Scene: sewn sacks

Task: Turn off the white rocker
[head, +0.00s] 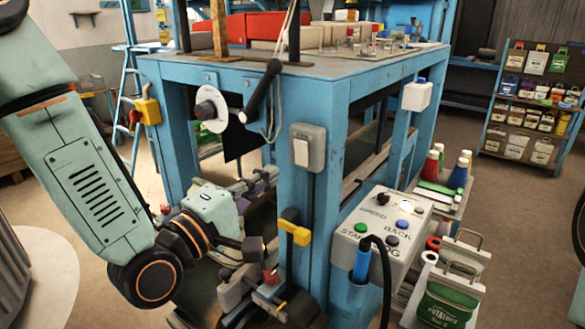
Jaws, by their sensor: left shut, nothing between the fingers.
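The white rocker (301,152) is a small upright switch on a grey plate (316,148). The plate is fixed to the front corner post of the blue machine frame (325,215). Which end of the rocker is pressed in is too small to tell. My left gripper (254,248) is shut and empty, below and to the left of the rocker, in front of the frame's lower part. It is clear of the rocker, and nothing covers the rocker. My right gripper is out of view.
A black-handled lever (262,88) and a round white dial (211,109) stick out left of the rocker. A yellow-handled switch (295,232) sits below it. A grey button box (383,228) with a black cable stands at right.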

